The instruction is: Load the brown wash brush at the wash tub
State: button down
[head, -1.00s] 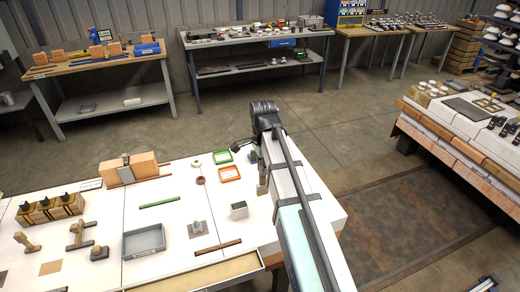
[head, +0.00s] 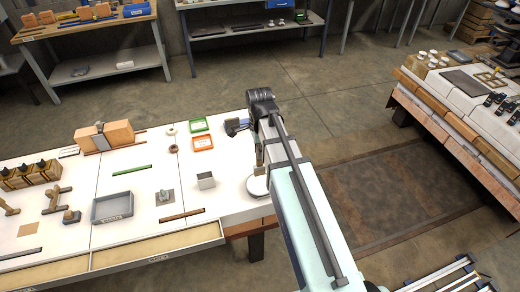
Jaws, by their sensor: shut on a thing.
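My gripper (head: 258,143) hangs at the end of my arm over the right part of the white table (head: 222,150). It is mostly hidden by my arm. It is shut on a small brown upright piece, which I take as the brown wash brush (head: 259,157); only a narrow part shows. A round pale dish with a dark rim, perhaps the wash tub (head: 257,187), is just below it in the picture and partly behind my arm. I cannot tell whether the brush touches it.
Left of the dish stand a small open box (head: 206,181), a grey tray (head: 112,208) and a grey block on a plate (head: 165,197). Green (head: 200,125) and orange (head: 203,143) trays lie farther back.

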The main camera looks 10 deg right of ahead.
aim_at(260, 166)
jog(key=shift+f+b, duration=1.7)
jog(key=shift+f, duration=0.9)
jog(key=shift+s+f, duration=0.1)
jog(key=shift+f, duration=0.45)
dwell(0.5)
jog(key=shift+r+p, duration=2.6)
jog(key=shift+r, duration=0.95)
